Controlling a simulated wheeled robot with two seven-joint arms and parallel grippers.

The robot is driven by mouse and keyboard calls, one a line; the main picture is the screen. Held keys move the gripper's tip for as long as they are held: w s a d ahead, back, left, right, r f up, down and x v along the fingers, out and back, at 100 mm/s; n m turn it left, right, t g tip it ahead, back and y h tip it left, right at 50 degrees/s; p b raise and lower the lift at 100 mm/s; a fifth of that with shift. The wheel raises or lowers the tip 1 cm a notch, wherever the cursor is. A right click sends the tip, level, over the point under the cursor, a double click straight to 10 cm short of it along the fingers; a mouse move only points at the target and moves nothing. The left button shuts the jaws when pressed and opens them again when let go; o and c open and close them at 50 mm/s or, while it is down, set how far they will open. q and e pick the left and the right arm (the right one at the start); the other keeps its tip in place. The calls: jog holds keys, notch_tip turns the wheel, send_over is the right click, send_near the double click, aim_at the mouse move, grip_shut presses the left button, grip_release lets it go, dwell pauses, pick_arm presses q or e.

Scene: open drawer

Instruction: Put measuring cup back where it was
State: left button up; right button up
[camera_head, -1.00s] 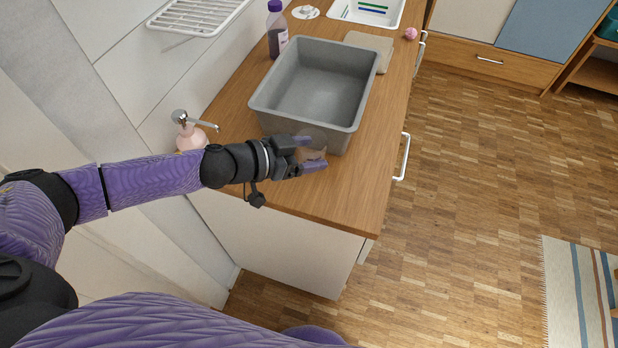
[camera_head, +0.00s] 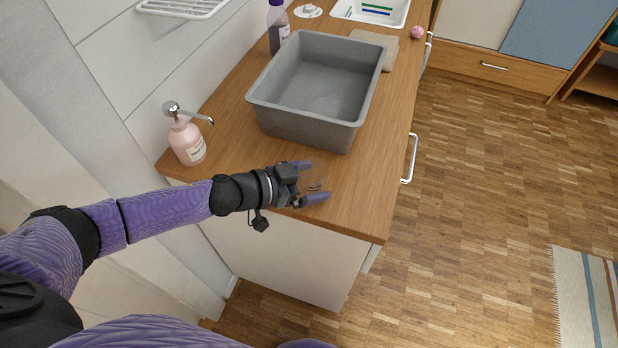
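The measuring cup (camera_head: 317,176) is clear and hard to make out against the wood. It sits between the two fingers of my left gripper (camera_head: 314,182), over the near part of the wooden counter (camera_head: 350,200). I cannot tell whether the cup's base touches the counter. My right gripper is not in view.
An empty grey basin (camera_head: 318,88) stands on the counter just beyond the gripper. A pink soap dispenser (camera_head: 187,142) stands at the left by the wall. A purple-capped bottle (camera_head: 278,28) is behind. The counter's front-right corner is clear.

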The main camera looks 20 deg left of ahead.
pick_arm(q)
jog(key=shift+r, duration=0.2)
jog(key=p+v, duration=0.2)
jog(key=v, duration=1)
jog(key=shift+p, duration=0.4)
jog(key=shift+f, duration=0.15)
